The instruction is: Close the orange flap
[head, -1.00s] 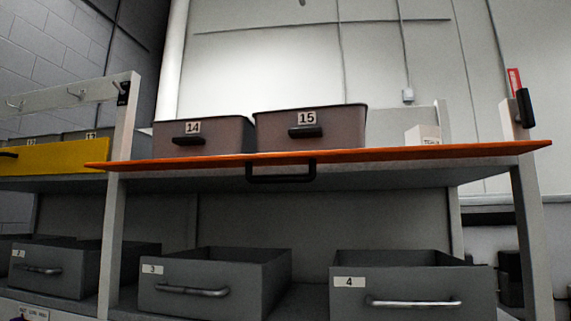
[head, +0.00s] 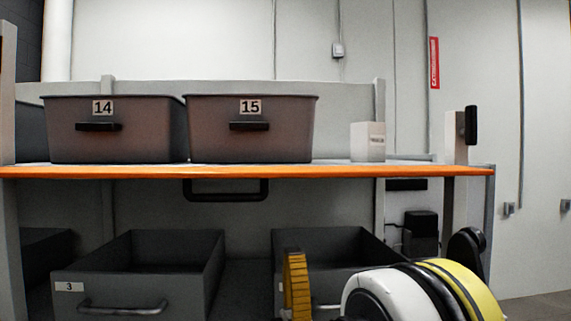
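The orange flap (head: 330,172) lies level along the front of the shelf, seen nearly edge-on as a thin orange strip. Its black handle (head: 226,190) hangs below it, left of the middle. A white, black and yellow part of my arm shows at the bottom right, below the flap and apart from it. A yellow ribbed piece stands upright just left of it, in front of the right drawer. My gripper's fingers cannot be made out.
Grey bins 14 (head: 120,140) and 15 (head: 250,140) stand on the shelf behind the flap, with a white box (head: 368,141) to their right. Drawer 3 (head: 130,285) and another drawer (head: 335,250) are below. A post with a black latch (head: 470,125) stands at the right end.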

